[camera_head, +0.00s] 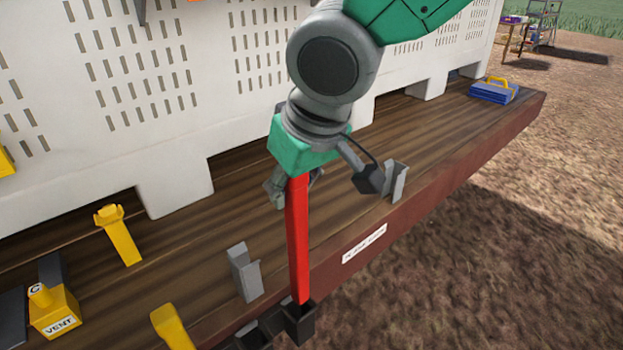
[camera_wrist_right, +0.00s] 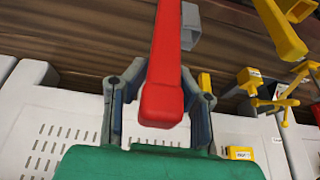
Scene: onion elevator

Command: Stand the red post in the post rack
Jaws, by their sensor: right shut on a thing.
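The red post (camera_head: 298,240) stands nearly upright in the head view. My right gripper (camera_head: 293,185) is shut on its upper part. The post's lower end meets the black square socket of the post rack (camera_head: 301,326) at the deck's front edge. The socket wall hides the tip, so I cannot tell how deep it sits. A second dark socket (camera_head: 254,339) shows beside it, partly cut off by the frame's bottom. In the right wrist view, the red post (camera_wrist_right: 166,50) runs between the two grey fingers. My left gripper is not in view.
Grey brackets stand on the wooden deck (camera_head: 440,128), one left of the post (camera_head: 245,272) and one to its right (camera_head: 397,181). Yellow handles (camera_head: 119,235) and a yellow VENT block (camera_head: 55,312) are at left. A white slotted wall (camera_head: 130,80) rises behind.

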